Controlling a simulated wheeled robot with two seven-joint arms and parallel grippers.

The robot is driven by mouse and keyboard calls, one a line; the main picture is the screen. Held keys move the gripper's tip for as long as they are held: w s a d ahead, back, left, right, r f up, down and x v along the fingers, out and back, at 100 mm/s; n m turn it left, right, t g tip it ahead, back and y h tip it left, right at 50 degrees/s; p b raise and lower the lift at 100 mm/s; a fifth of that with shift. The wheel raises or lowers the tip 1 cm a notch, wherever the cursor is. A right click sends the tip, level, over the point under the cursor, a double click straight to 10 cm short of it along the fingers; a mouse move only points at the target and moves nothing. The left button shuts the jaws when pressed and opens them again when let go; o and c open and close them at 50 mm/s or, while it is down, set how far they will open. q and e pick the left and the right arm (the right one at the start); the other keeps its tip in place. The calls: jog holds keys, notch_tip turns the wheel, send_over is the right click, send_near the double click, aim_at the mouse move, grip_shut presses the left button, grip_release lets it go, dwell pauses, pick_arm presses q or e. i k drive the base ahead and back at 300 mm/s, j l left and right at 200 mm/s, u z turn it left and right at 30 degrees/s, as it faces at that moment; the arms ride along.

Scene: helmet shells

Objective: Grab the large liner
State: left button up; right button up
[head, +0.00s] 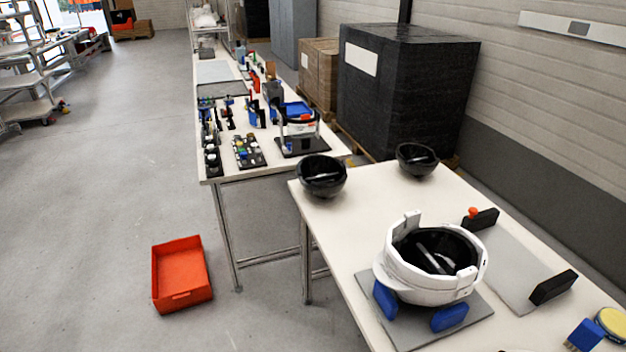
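Two black bowl-shaped liners stand at the far end of the near white table. The left one (322,177), at the table's left corner, looks larger; the other (416,160) sits farther right and back. Both have open tops with a light bar or strap inside. A white helmet shell (408,276) with a black interior sits on blue supports (449,317) nearer to me. Neither of my grippers shows in the head view.
The near table (362,220) is clear between the liners and the shell. Black blocks (553,288) flank a grey plate on the right. A blue brush (584,335) lies at the lower right. An orange bin (181,274) sits on the floor left; a second table (278,155) holds small parts.

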aim_at(323, 176)
jog(key=i+j+z, duration=0.25)
jog(key=i, duration=0.25)
jog(key=i+j+z, duration=0.2)
jog(key=i+j, duration=0.25)
